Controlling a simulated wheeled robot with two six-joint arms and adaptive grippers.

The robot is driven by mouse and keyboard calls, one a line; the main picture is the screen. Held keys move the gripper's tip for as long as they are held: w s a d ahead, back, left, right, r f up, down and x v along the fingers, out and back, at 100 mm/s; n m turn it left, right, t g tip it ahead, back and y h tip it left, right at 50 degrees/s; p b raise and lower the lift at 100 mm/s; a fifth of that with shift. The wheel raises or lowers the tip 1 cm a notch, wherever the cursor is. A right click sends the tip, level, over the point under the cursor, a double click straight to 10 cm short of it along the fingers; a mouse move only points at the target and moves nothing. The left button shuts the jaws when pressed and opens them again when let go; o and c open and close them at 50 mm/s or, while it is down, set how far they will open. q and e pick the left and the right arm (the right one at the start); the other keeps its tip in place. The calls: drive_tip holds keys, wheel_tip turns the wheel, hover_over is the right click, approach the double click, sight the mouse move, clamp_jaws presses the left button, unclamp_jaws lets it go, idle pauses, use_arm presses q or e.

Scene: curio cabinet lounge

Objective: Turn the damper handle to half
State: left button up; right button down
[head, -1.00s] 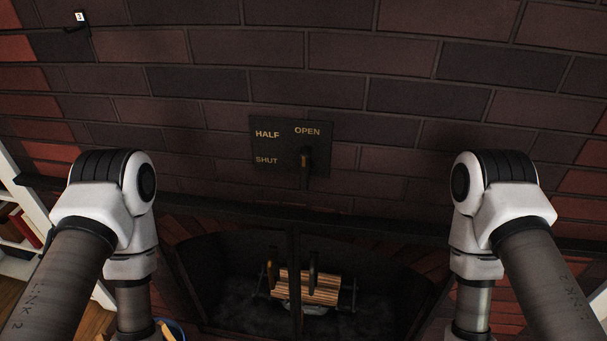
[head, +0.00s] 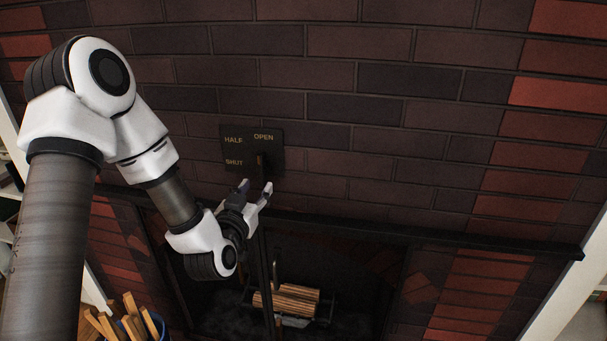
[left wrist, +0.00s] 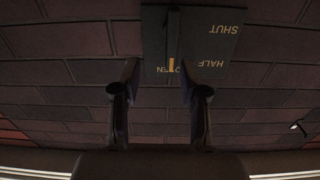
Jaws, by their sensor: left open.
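The dark damper plate (head: 247,152) is on the brick wall above the fireplace, lettered HALF, OPEN and SHUT. It shows upside down in the left wrist view (left wrist: 215,48). The damper handle (head: 261,162) is a dark bar with a yellow tip; in the left wrist view the handle (left wrist: 172,40) has its tip at the word OPEN. My left gripper (head: 256,187) is open and empty just below the plate. In the left wrist view its fingers (left wrist: 159,76) are apart, with the handle lined up between them, nearer one finger. My right gripper is out of view.
A dark mantel ledge (head: 420,237) runs below the plate. Under it is the firebox with a grate of logs (head: 287,300). A bucket of kindling (head: 130,325) stands at lower left. The wall right of the plate is clear.

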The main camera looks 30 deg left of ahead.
sight(259, 168)
use_arm(q)
drive_tip(key=x, duration=0.3)
drive_tip(key=a+p+x, duration=0.1)
drive_tip(key=x, duration=0.1)
drive_tip(key=r+x, duration=0.1)
drive_tip(key=x, duration=0.2)
drive_tip(key=shift+w+a, duration=0.1)
drive_tip(key=shift+a, duration=0.3)
drive_tip(key=shift+w+a+f, duration=0.15)
drive_tip(key=shift+w+a, duration=0.1)
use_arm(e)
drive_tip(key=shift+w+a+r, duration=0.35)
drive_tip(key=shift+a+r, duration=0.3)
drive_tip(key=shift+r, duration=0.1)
use_arm(q)
drive_tip(key=shift+s+d, duration=0.1)
drive_tip(key=shift+d, duration=0.05)
drive_tip(key=c, duration=0.4)
clamp_jaws()
